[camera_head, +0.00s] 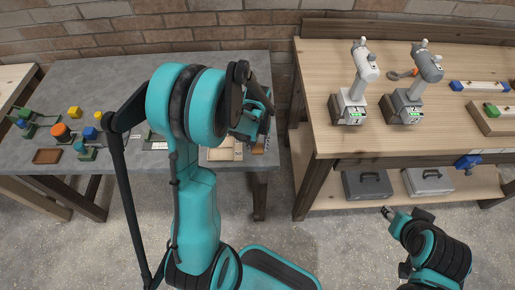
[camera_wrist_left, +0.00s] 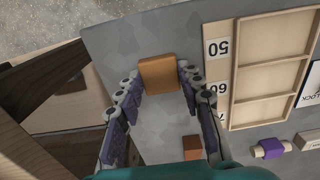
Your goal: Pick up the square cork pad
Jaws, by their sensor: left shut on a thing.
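The square cork pad (camera_wrist_left: 159,75) is an orange-brown square in the left wrist view, near the edge of the grey table (camera_wrist_left: 115,45). My left gripper (camera_wrist_left: 160,80) has one finger against each side of the pad and is shut on it. In the head view the left gripper (camera_head: 252,125) is over the grey table's right end, mostly behind my own arm. I cannot tell whether the pad touches the tabletop. My right gripper (camera_head: 390,213) is at the lower right, away from the tables; its jaws are too small to judge.
A wooden compartment tray (camera_wrist_left: 235,85) and number cards (camera_wrist_left: 216,47) lie beside the pad. A small red-brown block (camera_wrist_left: 192,147) and a purple piece (camera_wrist_left: 270,149) are nearby. Coloured parts lie on the table's left. A wooden workbench (camera_head: 315,125) with two small robot arms stands right, across a gap.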

